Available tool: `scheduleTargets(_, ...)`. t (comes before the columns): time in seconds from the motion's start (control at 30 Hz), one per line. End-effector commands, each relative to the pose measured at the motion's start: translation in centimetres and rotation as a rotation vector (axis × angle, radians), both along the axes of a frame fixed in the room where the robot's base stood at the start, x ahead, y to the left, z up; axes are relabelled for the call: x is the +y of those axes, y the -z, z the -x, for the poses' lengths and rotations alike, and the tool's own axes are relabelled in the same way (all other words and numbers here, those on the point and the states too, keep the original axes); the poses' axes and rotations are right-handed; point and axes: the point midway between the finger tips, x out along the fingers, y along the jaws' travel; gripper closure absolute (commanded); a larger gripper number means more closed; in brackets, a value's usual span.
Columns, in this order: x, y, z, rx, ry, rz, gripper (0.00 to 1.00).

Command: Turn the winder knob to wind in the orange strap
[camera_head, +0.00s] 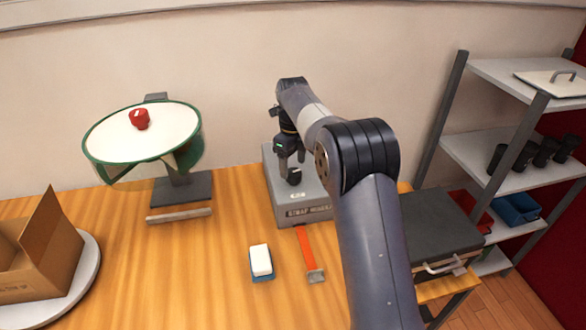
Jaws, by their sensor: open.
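The strap winder (290,211) is a grey box on the wooden table, with lettering on its front. A small black knob (294,177) shows on its top. The orange strap (306,246) comes out of the winder's front and lies across the table toward me. A grey end piece (315,276) is at its near end. My gripper (291,162) points down over the winder, open, with its fingers just above or beside the knob. I cannot tell whether they touch it. My arm hides the winder's right side.
A white block on a blue base (261,262) lies left of the strap. A green-rimmed round stand (142,135) bears a red knob. A cardboard box (45,255) is at the left. A dark case (437,225) and a shelf rack (505,150) are at the right.

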Motion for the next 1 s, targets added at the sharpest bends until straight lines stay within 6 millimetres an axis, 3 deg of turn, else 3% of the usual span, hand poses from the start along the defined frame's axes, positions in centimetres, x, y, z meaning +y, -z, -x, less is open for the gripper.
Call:
scheduleTargets(0.2,0.0,2.3,0.0,-0.001,-0.001,-0.001,0.36)
scheduleTargets(0.53,0.0,2.7,0.0,-0.002,-0.001,-0.001,0.36)
scheduleTargets(1.0,0.0,2.7,0.0,-0.002,-0.001,-0.001,0.73)
